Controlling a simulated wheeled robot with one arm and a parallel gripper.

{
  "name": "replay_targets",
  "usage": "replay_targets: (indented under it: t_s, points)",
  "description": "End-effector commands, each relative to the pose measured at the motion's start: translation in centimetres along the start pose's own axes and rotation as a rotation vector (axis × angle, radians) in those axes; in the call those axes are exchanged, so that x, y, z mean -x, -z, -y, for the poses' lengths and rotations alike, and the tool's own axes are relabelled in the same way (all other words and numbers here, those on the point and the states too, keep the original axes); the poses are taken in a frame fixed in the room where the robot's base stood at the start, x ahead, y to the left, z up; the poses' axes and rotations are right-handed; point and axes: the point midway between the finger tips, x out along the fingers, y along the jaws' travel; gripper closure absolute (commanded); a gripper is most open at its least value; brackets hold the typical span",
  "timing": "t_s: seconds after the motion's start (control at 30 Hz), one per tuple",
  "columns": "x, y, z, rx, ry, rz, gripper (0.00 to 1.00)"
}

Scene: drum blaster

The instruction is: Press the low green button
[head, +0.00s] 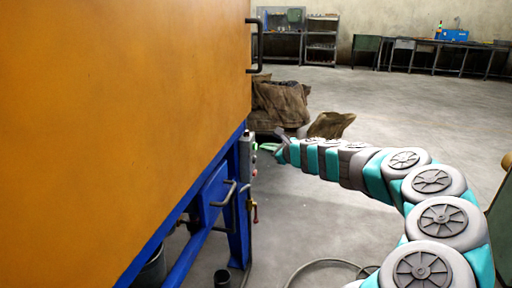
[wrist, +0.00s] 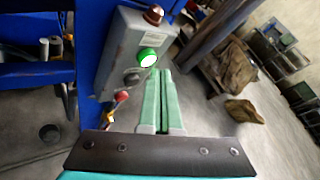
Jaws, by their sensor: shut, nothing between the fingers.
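A grey control box (wrist: 130,45) is fixed to the blue frame of the machine, and it also shows in the head view (head: 248,142). In the wrist view a lit green button (wrist: 147,57) sits on its face, with a dark round knob (wrist: 154,13) at one end and a grey round control (wrist: 132,77) beside the green one. My gripper (wrist: 160,74) is shut and empty, its two green fingers side by side. In the wrist view the fingertips appear just beside the green button; I cannot tell whether they touch it. In the head view my gripper (head: 278,143) is at the box.
The orange drum blaster body (head: 120,110) fills the left of the head view, above a blue frame (head: 237,225). A red-handled valve (head: 255,212) hangs below the box. Brown sacks (head: 283,105) lie behind. A hose (head: 320,263) lies on the floor. Open floor (head: 400,110) spreads right.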

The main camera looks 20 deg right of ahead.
Motion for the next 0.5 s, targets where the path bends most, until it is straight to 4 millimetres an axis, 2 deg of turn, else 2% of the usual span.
replay_targets:
  t_s: [0.17, 0.5]
  points:
    - [0.2, 0.1, 0.2, 0.000, 0.001, 0.000, 1.00]
    - [2.2, 1.6, 1.7, -0.003, 0.002, -0.001, 1.00]
